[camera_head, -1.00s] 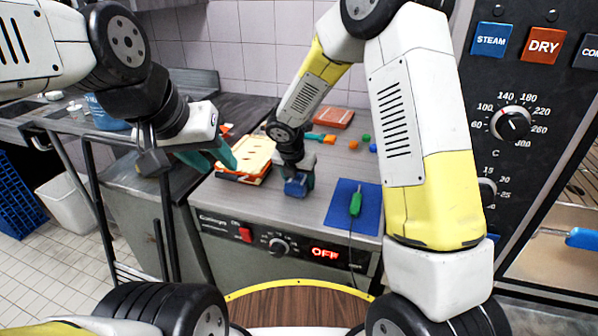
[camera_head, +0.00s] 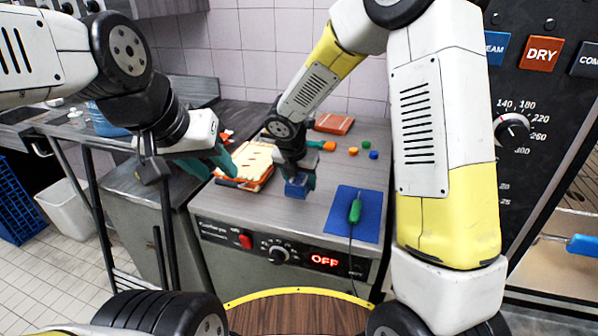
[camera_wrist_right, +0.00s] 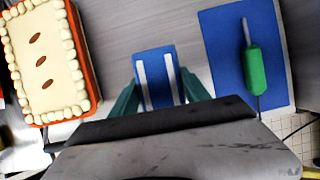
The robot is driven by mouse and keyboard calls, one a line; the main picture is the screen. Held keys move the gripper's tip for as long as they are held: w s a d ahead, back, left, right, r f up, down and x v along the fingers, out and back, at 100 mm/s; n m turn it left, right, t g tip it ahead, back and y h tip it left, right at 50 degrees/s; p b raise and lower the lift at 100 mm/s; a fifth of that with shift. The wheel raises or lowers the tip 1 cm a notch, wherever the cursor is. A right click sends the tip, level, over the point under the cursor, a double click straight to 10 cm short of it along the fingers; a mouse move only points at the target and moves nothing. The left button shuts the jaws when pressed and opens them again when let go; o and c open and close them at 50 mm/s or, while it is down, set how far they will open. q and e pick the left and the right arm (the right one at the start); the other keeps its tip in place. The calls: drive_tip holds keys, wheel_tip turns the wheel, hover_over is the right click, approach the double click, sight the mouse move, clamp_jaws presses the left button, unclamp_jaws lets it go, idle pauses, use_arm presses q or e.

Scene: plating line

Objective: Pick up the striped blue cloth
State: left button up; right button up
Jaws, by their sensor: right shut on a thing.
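The striped blue cloth (camera_wrist_right: 155,67) is blue with two white stripes and lies between the green fingers of my right gripper (camera_wrist_right: 157,90) in the right wrist view. In the head view the cloth (camera_head: 297,187) shows as a small blue piece at the right gripper (camera_head: 300,180), by the counter top. The right gripper is shut on it. I cannot tell whether the cloth is clear of the counter. My left gripper (camera_head: 222,160) is at the left, beside the cake; its fingertips are partly hidden, and its opening cannot be made out.
A frosted cake (camera_head: 252,160) with orange sides stands left of the cloth; it also shows in the right wrist view (camera_wrist_right: 62,75). A blue mat (camera_head: 340,222) with a green-handled tool (camera_head: 355,209) lies to the right. Several small coloured pieces and an orange block (camera_head: 334,124) lie behind.

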drive_tip(key=s, duration=0.4)
drive_tip(key=s+d+r, duration=0.1)
drive_tip(key=s, duration=0.4)
drive_tip(key=s+d, duration=0.1)
drive_tip(key=s, duration=0.3)
drive_tip(key=shift+s+r, duration=0.15)
